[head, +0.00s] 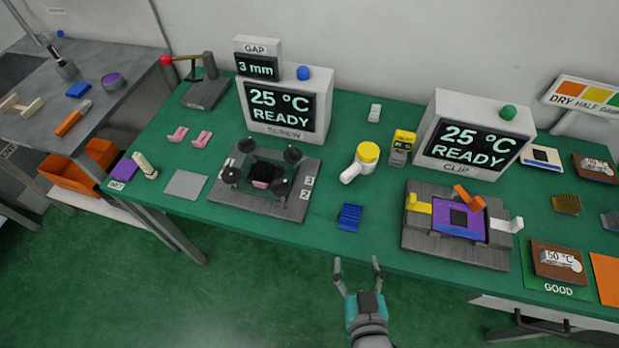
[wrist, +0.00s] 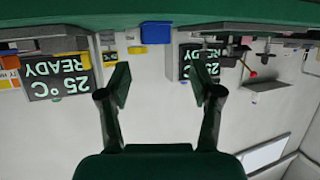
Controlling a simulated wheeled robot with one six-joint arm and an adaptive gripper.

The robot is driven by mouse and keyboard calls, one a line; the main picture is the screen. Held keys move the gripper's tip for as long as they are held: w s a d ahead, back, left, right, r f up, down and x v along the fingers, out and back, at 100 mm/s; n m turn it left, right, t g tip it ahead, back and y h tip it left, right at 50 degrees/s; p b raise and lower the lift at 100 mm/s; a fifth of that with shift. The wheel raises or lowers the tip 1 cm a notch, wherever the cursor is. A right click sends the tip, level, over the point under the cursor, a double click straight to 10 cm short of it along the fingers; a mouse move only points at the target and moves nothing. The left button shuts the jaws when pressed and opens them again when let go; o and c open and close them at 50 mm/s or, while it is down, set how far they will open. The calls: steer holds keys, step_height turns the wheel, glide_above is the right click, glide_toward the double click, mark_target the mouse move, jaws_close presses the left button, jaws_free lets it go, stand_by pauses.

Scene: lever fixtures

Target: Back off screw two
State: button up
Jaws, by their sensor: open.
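The screw fixture (head: 228,210) is a grey plate on the green table, left of centre in the head view, with several dark round screw knobs around a dark middle holding something pink. Labels 3 and 2 (head: 304,194) are at its right edge. The near-right knob (head: 280,188) is closest to the label 2; I cannot read numbers on the knobs themselves. My gripper (head: 357,272) is open and empty off the table's front edge, right of and nearer than the fixture. In the wrist view my gripper (wrist: 160,88) shows two spread fingers with nothing between them.
The screw display (head: 284,105) reads 25 °C READY, with a gap display (head: 257,66) of 3 mm. A blue block (head: 349,217) lies between the screw fixture and the clip fixture (head: 420,240).

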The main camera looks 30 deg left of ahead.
mark_target(280, 183)
steer(key=w+a+r+n+g+y, duration=0.1)
steer(key=a+r, duration=0.3)
steer(key=a, duration=0.4)
steer(key=w+a+r+n+g+y, duration=0.1)
steer(key=a+r+n, duration=0.15)
steer(key=a, duration=0.65)
steer(key=shift+m, duration=0.45)
steer(key=x, duration=1)
steer(key=shift+a+r, duration=0.2)
steer(key=shift+r, duration=0.1)
steer(key=shift+g, duration=0.3)
steer(key=c, duration=1.2)
